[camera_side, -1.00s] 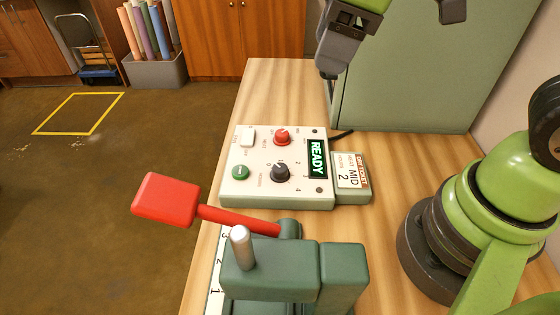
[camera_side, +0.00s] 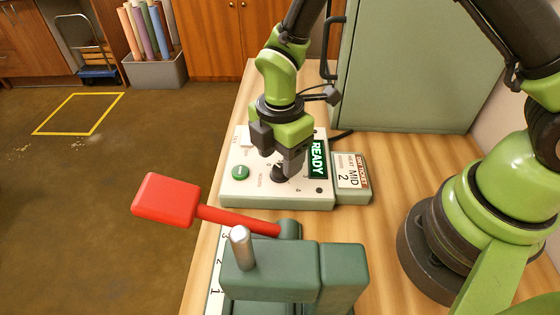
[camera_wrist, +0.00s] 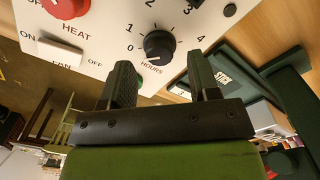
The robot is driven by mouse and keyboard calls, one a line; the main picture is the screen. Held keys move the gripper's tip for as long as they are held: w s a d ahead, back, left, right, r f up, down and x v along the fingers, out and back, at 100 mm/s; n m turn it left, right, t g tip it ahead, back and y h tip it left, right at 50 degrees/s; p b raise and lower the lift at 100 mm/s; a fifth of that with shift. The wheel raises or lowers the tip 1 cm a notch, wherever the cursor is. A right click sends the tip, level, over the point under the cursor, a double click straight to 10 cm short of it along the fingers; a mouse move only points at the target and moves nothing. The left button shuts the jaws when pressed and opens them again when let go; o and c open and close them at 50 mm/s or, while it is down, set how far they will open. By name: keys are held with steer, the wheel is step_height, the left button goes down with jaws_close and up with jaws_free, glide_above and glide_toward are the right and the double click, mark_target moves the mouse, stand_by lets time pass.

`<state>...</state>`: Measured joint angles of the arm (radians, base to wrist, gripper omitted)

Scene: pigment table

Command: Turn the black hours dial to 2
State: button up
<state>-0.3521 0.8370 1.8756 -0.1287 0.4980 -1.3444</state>
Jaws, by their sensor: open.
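The black hours dial (camera_wrist: 159,45) sits on a white control panel (camera_side: 240,190), with numbers 0 to 4 around it. In the side view the dial (camera_side: 279,174) is partly hidden by my gripper (camera_side: 278,158). My gripper is open and points down over the panel at the dial. In the wrist view its two fingers (camera_wrist: 160,66) stand apart with the dial showing beyond the gap between them. I see no clear contact. I cannot tell for sure which number the dial's mark points to.
A red heat dial (camera_wrist: 66,6), a white fan switch (camera_wrist: 60,53) and a green button (camera_side: 240,172) are on the panel. A READY display (camera_side: 317,159) and a side card reading MID 2 (camera_side: 351,172) stand right. A green press with a red handle (camera_side: 165,199) is in front.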

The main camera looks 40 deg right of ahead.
steer(key=shift+f, duration=1.15)
steer(key=c, duration=0.9)
steer(key=shift+c, duration=0.2)
